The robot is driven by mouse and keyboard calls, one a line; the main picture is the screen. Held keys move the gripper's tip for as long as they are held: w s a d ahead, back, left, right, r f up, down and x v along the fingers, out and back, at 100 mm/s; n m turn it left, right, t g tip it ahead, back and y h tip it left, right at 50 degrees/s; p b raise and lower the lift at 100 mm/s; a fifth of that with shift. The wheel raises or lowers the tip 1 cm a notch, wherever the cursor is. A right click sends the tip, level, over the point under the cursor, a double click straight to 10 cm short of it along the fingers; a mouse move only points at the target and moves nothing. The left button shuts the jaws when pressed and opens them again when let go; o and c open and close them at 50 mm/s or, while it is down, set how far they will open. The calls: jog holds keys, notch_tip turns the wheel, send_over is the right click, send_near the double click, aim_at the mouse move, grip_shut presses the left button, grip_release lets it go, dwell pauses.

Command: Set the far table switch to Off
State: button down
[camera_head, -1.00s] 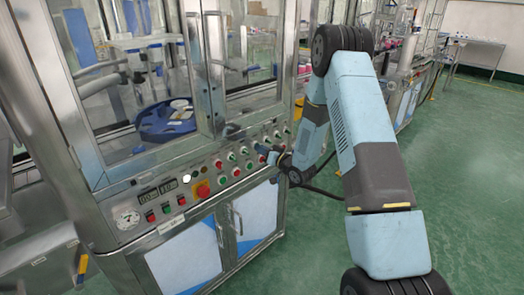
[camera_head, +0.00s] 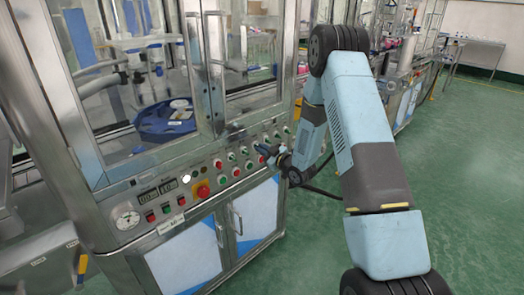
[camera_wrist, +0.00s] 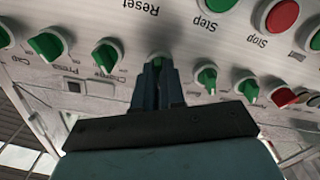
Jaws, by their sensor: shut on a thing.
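The control panel (camera_head: 232,165) of the steel machine carries a row of green and red knobs and buttons. My gripper (camera_head: 268,152) is at the right part of this panel. In the wrist view, which shows the panel upside down, my gripper (camera_wrist: 158,75) is shut on a green knob (camera_wrist: 157,61). Its fingers cover most of that knob, so its setting and label cannot be read. Other green switches stand to its left (camera_wrist: 107,54) and right (camera_wrist: 206,78), apart from the fingers.
In the wrist view, green (camera_wrist: 216,4) and red (camera_wrist: 282,15) buttons sit near the labels Step and Stop. In the head view, glass doors (camera_head: 130,90) are above the panel and cabinet doors (camera_head: 185,255) below. Green floor (camera_head: 470,180) is open at right.

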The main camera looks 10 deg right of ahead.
jog(key=shift+f+n, duration=0.1)
jog(key=shift+n, duration=0.6)
jog(key=c, duration=1.2)
grip_release()
jog(key=v, duration=1.3)
jog(key=shift+s+d, duration=0.25)
jog(key=shift+s, duration=0.05)
